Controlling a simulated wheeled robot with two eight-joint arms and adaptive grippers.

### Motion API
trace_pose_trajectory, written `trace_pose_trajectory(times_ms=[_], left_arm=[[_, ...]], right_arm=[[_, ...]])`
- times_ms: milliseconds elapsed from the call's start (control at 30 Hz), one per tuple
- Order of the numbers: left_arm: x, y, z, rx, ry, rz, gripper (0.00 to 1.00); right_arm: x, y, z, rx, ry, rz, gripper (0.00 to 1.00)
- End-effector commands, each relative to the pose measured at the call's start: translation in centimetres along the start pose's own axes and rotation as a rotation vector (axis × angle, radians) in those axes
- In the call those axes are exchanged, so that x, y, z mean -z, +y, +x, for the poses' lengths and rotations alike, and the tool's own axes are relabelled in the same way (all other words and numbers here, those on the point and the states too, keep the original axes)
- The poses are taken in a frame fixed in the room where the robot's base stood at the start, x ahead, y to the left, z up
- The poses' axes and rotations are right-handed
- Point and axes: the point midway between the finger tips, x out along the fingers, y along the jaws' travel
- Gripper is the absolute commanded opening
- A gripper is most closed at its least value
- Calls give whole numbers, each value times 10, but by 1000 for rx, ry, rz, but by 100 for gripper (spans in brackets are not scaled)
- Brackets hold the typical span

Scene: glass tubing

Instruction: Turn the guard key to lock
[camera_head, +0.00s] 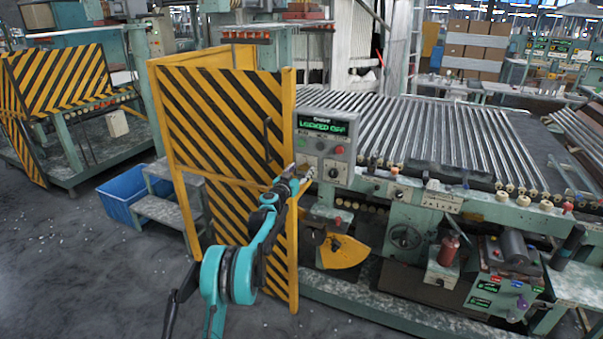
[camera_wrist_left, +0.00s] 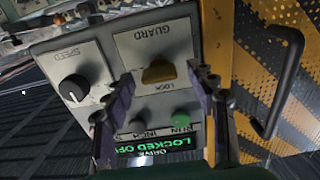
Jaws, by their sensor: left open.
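The guard key (camera_wrist_left: 158,73) is a brass-yellow tab on a pale plate marked GUARD and LOCK, seen upside down in the left wrist view. My left gripper (camera_wrist_left: 161,76) is open, with one fingertip on each side of the key in that view. I cannot tell whether either finger touches it. In the head view my left gripper (camera_head: 299,174) is at the lower left of the grey control panel (camera_head: 340,148), and it hides the key there. The panel's green display (camera_head: 323,125) reads LOCKED OFF under DRIVE. My right gripper is not in view.
A yellow-and-black striped guard door (camera_head: 222,110) with a dark handle (camera_wrist_left: 280,85) stands beside the panel. The panel also has a black speed knob (camera_wrist_left: 72,88) and a green run button (camera_wrist_left: 180,118). The roller bed (camera_head: 430,135) extends to the right.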

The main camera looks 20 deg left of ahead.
Motion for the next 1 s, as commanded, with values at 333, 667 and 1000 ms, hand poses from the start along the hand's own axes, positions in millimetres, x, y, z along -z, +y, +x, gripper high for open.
trace_pose_trajectory(times_ms=[333, 667, 1000], left_arm=[[0, 0, 5, 0, 0, 0, 54], [0, 0, 5, 0, 0, -1, 7], [1, 0, 5, 0, 0, -88, 7]], right_arm=[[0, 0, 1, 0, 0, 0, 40], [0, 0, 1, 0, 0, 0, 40], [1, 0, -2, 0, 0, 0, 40]])
